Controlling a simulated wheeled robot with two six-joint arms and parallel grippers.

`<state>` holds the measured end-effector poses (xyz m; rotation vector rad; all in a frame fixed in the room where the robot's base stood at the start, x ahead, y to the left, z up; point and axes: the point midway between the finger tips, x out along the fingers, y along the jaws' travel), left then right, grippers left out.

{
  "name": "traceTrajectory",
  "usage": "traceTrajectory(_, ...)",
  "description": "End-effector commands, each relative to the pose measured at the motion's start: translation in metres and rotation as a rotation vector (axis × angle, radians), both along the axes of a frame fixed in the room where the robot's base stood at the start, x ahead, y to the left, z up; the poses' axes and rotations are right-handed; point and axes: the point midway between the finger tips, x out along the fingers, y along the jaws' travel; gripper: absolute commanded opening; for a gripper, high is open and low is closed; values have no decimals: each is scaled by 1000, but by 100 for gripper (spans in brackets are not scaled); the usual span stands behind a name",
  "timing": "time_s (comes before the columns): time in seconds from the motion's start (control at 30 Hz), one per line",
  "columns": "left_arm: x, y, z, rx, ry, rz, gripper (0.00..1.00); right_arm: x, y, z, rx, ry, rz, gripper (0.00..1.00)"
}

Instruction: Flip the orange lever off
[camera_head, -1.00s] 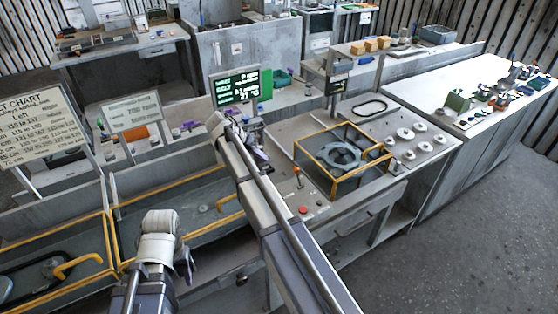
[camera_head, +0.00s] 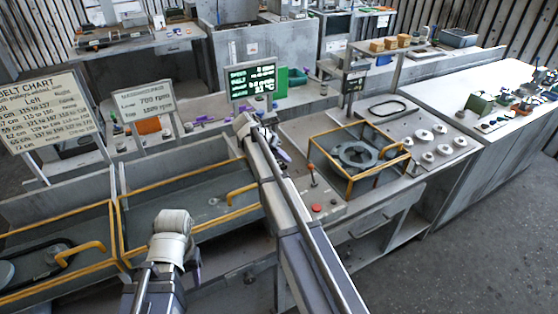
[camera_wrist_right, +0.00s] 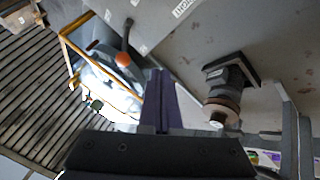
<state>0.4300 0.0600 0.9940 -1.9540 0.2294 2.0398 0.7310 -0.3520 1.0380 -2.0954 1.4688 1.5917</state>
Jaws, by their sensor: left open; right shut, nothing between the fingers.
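The orange-tipped lever (camera_head: 311,169) stands on the front control panel, left of the yellow-framed blower housing (camera_head: 357,154). In the right wrist view its orange knob (camera_wrist_right: 123,59) sits on a dark stem, just beyond and left of the fingertips. My right gripper (camera_head: 284,156) is left of the lever in the head view, apart from it and partly hidden by its arm. In the right wrist view its purple fingers (camera_wrist_right: 158,75) are shut and empty. My left gripper (camera_head: 196,268) is over the front edge of the left bays, away from the lever and mostly hidden by its wrist.
A red button (camera_head: 317,208) is on the panel near the lever. A lit display (camera_head: 252,82) stands behind my right arm. Yellow rails (camera_head: 180,184) edge the left bays. A dark cylindrical fixture (camera_wrist_right: 228,85) is right of the fingers in the wrist view.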

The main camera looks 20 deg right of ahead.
Motion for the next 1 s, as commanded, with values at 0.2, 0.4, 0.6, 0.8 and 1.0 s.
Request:
traceTrajectory(0.2,0,0,-34,0,0,1,50,-1,-22,-34,0,0,-2,0)
traceTrajectory(0.4,0,0,-22,0,0,1,50,-21,-42,-22,0,1,-2,0)
traceTrajectory(0.6,0,0,-22,0,0,1,50,-27,-50,-22,0,0,0,0)
traceTrajectory(0.8,0,0,-22,0,0,1,50,-27,-51,-22,0,1,1,0)
traceTrajectory(1.0,0,0,-22,0,0,1,50,-27,-51,-22,0,-1,1,0)
